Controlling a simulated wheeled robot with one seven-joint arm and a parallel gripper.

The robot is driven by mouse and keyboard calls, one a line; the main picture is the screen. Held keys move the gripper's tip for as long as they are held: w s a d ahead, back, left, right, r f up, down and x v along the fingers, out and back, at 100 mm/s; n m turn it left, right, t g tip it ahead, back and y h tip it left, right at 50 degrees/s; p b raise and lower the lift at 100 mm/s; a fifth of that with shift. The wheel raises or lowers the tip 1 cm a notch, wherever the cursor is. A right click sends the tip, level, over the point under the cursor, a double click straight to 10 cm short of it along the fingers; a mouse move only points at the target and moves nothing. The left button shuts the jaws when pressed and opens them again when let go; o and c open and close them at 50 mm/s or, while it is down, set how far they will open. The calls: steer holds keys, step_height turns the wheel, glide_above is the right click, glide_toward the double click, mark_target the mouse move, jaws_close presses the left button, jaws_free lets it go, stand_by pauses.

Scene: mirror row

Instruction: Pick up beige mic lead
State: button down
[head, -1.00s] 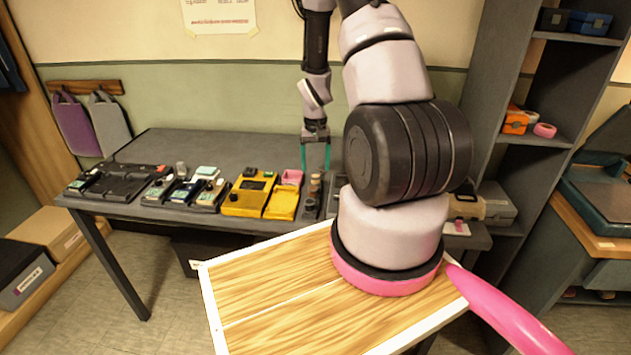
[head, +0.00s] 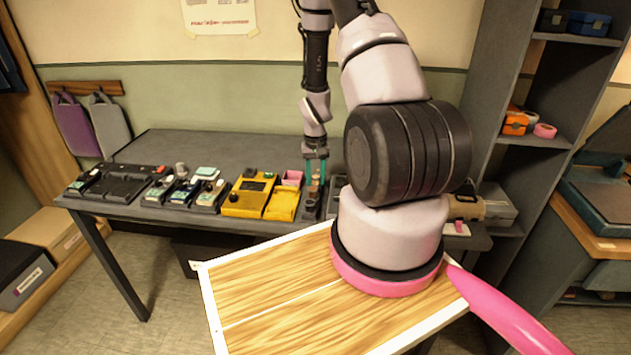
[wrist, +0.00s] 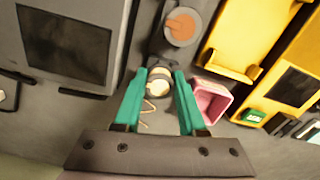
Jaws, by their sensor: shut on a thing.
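The beige mic lead (wrist: 158,88) shows in the wrist view as a small pale round end with a dark band and a thin wire (wrist: 150,108) beside it. My gripper (wrist: 159,75), with teal fingers, is shut on it, one finger on each side. In the head view my gripper (head: 316,182) reaches down to the table, right of the yellow boxes. The lead is mostly hidden there by the fingers.
A pink open box (wrist: 211,99) is close to the right finger. A yellow tray (head: 283,205) and yellow device (head: 248,196) stand to the left on the grey table (head: 215,146).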

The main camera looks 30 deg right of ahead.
mark_target(316, 177)
step_height(316, 177, up, 10)
stand_by(0.6)
steer(key=shift+f, duration=3.8)
steer(key=shift+f, duration=0.4)
steer(key=shift+f, duration=0.7)
